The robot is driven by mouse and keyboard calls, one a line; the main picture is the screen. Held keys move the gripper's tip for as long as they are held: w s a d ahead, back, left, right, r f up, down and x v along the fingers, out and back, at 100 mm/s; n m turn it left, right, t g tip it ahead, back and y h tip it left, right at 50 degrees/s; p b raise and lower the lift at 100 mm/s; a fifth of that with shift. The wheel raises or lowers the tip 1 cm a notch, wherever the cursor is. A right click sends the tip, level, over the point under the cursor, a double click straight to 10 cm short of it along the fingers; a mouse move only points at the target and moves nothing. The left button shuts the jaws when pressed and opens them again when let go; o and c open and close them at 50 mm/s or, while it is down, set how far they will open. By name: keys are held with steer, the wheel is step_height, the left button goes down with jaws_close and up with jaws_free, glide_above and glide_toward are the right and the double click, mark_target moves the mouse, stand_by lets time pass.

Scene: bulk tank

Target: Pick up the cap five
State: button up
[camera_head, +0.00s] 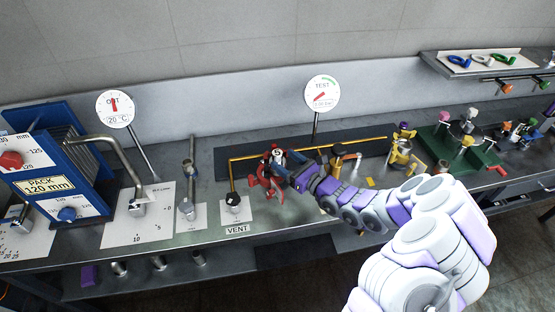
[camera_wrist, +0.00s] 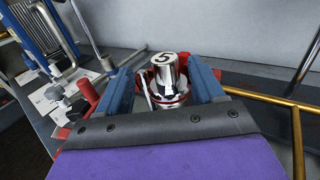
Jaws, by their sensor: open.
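The cap five is a shiny silver cylinder (camera_wrist: 168,76) with a black 5 on its pale top. In the wrist view it stands between the two blue fingers of my gripper (camera_wrist: 165,85), with a visible gap on at least the right side. Its lower part is partly hidden by the dark edge of my gripper, and red shows around its base. In the head view the cap's top (camera_head: 277,153) shows small beside my gripper (camera_head: 285,165), next to a red part (camera_head: 266,180). My gripper is open around the cap.
A yellow pipe (camera_head: 310,149) runs along the bench behind my gripper. A TEST gauge (camera_head: 321,92) rises behind it on a post. The VENT valve (camera_head: 234,203) stands to the left. A blue PACK unit (camera_head: 85,150) is at far left, and a green stand (camera_head: 455,148) at right.

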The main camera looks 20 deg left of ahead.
mark_target(277, 152)
steer(key=x, duration=0.2)
steer(key=b+x, duration=0.1)
steer(key=x, duration=0.1)
steer(key=shift+w+a+f, duration=0.2)
steer(key=shift+w, duration=0.15)
steer(key=shift+w+a+r, duration=0.1)
steer(key=shift+w+a, duration=0.05)
steer(key=shift+a, duration=0.05)
steer(key=c, duration=1.1)
steer(key=shift+r, duration=0.1)
steer(key=shift+c, duration=0.2)
